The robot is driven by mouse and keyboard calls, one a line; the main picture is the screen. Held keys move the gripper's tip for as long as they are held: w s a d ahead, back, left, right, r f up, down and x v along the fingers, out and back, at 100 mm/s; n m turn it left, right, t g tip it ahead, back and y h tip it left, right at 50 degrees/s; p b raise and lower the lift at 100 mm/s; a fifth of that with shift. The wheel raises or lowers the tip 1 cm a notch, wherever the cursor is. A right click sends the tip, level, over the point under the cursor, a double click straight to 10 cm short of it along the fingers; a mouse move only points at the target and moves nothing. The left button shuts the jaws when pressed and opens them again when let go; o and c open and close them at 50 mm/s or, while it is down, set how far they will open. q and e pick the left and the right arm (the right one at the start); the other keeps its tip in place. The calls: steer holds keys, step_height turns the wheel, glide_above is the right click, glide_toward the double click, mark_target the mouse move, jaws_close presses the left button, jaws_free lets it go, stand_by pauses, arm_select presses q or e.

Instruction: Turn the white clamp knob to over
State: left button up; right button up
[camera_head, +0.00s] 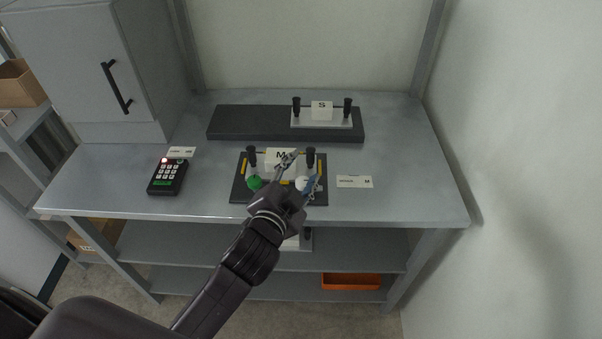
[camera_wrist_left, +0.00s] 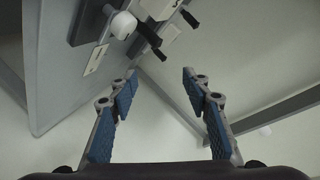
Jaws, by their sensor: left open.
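The white clamp knob (camera_head: 301,184) is at the right front of the black fixture plate (camera_head: 238,190), partly hidden by my left gripper. It also shows as a round white cap in the left wrist view (camera_wrist_left: 123,25). A green knob (camera_head: 254,183) is at the left front of the same plate. My left gripper (camera_head: 301,171) is open and empty, with its fingers at the knob in the head view. In the left wrist view the gripper (camera_wrist_left: 160,75) points below and right of the knob, apart from it. The knob's pointer and markings are too small to read.
A white block marked M (camera_head: 280,157) stands between two black handles on the fixture. A block marked S (camera_head: 321,110) sits on a dark rail (camera_head: 250,123) behind. A keypad (camera_head: 167,177) with a red light lies left. A label card (camera_head: 355,182) lies right; the bench there is clear.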

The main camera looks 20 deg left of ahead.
arm_select(q)
steer(key=w+d+r+m+t+h, duration=0.2)
steer(key=d+r+m+h, duration=0.4)
steer(key=d+r+m, duration=0.25)
steer(key=w+d+r+m+t+h, duration=0.2)
steer(key=d+r+m+h, duration=0.45)
steer(key=r, duration=0.35)
steer(key=s+d+m+g+h, duration=0.4)
steer(key=d+m+g+h, duration=0.5)
steer(key=m, duration=0.5)
steer(key=m+g+y, duration=1)
steer(key=m+y, duration=0.6)
steer(key=y, duration=0.6)
glide_above(301, 180)
step_height(301, 180, down, 18)
steer(key=shift+r, duration=0.1)
step_height(301, 180, down, 7)
steer(key=shift+r+p, duration=0.1)
steer(key=shift+p, duration=1.05)
steer(key=shift+f, duration=0.45)
